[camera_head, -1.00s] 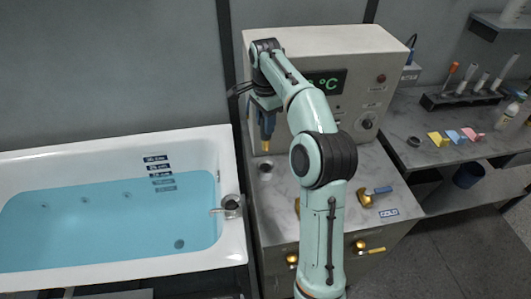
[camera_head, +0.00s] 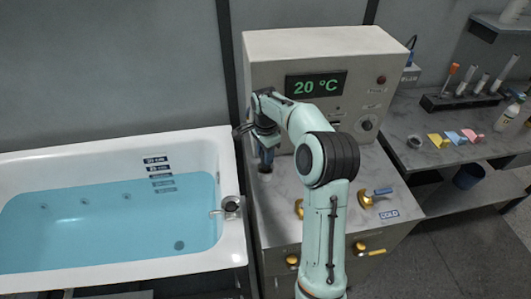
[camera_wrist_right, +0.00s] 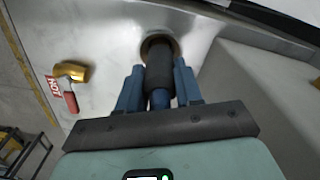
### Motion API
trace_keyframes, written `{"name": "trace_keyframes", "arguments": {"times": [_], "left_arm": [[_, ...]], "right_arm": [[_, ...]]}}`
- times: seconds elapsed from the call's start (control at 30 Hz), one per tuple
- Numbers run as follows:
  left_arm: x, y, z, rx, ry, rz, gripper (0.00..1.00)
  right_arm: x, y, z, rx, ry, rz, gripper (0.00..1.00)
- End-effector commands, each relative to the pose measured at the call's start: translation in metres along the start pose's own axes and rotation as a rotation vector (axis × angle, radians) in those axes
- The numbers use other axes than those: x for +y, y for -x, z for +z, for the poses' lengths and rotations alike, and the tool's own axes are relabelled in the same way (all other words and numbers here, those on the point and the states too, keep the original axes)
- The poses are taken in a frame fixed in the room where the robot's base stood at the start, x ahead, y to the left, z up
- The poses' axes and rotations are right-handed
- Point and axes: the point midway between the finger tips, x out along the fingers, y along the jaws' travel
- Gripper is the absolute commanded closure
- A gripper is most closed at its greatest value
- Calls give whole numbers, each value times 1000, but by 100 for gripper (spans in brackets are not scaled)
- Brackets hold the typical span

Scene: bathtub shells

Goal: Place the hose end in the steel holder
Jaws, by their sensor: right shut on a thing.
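My right gripper (camera_head: 266,158) is low over the counter beside the grey control box, and it is shut on the hose end. In the right wrist view the blue fingers (camera_wrist_right: 158,88) close on both sides of the dark, ribbed hose end (camera_wrist_right: 159,62). The far tip of the hose end meets the round opening of the steel holder (camera_wrist_right: 146,43) and seems to be inside its rim. The depth cannot be told. In the head view the holder (camera_head: 265,175) is mostly covered by the gripper. My left gripper is not in view.
The filled bathtub (camera_head: 236,262) stands at the left with a tap on its rim. The control box (camera_head: 280,48) reads 20 °C. Brass valves with red (camera_wrist_right: 70,101) and blue (camera_head: 383,191) handles stand on the counter. A side bench (camera_head: 480,150) holds small items.

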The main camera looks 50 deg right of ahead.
Motion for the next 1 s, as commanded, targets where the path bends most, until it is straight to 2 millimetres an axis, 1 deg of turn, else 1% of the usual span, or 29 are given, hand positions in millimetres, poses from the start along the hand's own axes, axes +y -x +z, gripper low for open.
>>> {"name": "trace_keyframes", "arguments": {"times": [0.2, 0.23, 0.27, 0.3, 0.57, 0.67, 0.77, 1.0], "left_arm": [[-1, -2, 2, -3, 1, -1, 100], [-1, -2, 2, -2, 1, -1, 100], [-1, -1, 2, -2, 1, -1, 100], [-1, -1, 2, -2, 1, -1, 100], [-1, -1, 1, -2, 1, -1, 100], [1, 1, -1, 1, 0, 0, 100], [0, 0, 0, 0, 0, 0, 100], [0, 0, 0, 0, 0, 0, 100]], "right_arm": [[0, -4, 0, 1, 0, 0, 100], [0, -3, 0, 1, 0, 0, 55], [0, -3, 0, 1, 0, 0, 46], [0, -3, 0, 1, 0, 0, 40], [0, -2, 0, 0, 0, 0, 40], [-1, 3, 0, 0, 0, -2, 40], [-1, 16, 0, 2, 0, -4, 40], [-1, 67, 0, 2, 0, -6, 40]]}}
